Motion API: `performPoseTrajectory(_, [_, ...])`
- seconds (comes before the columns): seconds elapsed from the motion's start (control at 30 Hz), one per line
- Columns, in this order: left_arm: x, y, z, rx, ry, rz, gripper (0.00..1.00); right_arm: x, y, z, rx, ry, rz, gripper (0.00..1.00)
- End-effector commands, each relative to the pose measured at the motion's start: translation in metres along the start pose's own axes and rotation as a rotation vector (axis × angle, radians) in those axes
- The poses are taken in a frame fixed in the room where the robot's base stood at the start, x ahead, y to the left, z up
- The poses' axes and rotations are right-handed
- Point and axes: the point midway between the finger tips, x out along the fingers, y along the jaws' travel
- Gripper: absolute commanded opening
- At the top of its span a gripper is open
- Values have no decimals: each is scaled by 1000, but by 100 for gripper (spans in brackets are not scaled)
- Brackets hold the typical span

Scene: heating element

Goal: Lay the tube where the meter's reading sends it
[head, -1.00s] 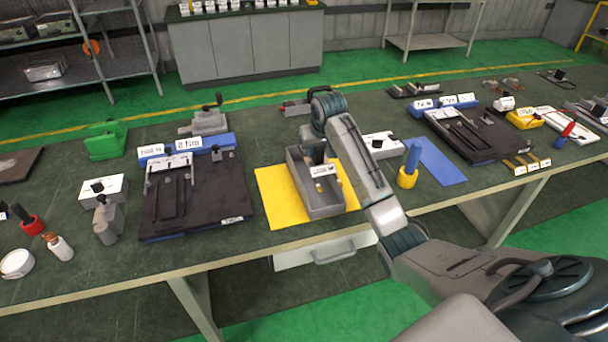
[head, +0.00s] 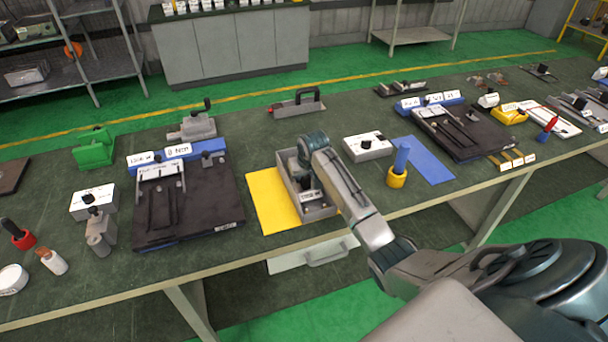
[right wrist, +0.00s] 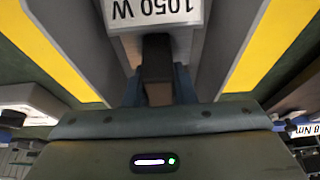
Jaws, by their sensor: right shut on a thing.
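My right gripper (right wrist: 157,88) reaches down into a grey open tray (head: 324,212) and is shut on a dark block-shaped piece (right wrist: 157,65). I cannot tell whether this piece belongs to a tube. A white label (right wrist: 153,14) reading 1050 W, upside down in the right wrist view, lies just beyond the piece. In the head view my wrist hides the fingertips. I cannot pick out a meter for certain; a white box (head: 369,147) with a dark knob stands right of the tray. My left gripper is not in view.
The tray sits on a yellow mat (head: 268,205). Dark fixture boards stand at left (head: 220,195) and right (head: 480,140), with labels on blue blocks behind. A blue cylinder (head: 402,158) stands in a yellow cup (head: 397,179).

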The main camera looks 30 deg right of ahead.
Motion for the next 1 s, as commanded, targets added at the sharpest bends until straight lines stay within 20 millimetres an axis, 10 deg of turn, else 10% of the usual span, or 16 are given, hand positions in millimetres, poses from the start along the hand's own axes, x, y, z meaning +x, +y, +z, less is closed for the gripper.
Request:
performPoseTrajectory(0.17, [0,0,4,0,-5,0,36,1,0,0,0,1,0,0])
performPoseTrajectory(0.2, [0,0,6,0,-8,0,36,1,0,0,0,0,0,29])
performPoseTrajectory(0.3, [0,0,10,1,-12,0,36,1,0,0,0,0,0,45])
performPoseTrajectory(0.67, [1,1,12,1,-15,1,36,-4,0,-1,0,2,1,45])
performPoseTrajectory(1.0, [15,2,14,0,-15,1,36,-66,1,-1,0,6,2,45])
